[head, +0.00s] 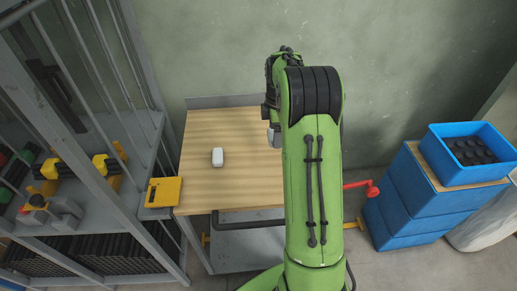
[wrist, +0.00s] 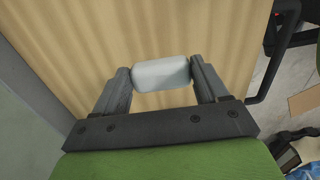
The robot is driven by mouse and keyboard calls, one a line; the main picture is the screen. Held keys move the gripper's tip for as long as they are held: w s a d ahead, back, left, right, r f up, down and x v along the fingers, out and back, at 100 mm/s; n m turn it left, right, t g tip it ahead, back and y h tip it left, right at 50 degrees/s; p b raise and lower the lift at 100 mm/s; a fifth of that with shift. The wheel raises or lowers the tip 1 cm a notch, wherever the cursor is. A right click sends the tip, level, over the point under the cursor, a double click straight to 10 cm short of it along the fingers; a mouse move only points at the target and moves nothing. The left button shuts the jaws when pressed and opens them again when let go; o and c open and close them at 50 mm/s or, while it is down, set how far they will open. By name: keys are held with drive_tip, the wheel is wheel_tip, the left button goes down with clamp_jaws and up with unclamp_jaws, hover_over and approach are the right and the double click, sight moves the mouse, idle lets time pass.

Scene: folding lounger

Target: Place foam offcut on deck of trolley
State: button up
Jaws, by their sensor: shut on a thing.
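My gripper (wrist: 161,78) is shut on a pale, rounded white block, which I take for the foam offcut (wrist: 161,73). It lies crosswise between the two grey fingers, with the wooden top behind it.
A barred grey rack (head: 100,215) stands left. A blue crate (head: 470,180) tops blue boxes at right, near a red handle (head: 365,188).

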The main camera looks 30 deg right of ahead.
wheel_tip(320, 180, down, 7)
drive_tip(key=shift+f+b, duration=0.2)
drive_tip(key=shift+b, duration=0.8)
drive_tip(key=shift+r, duration=0.1)
drive_tip(key=o, duration=1.1)
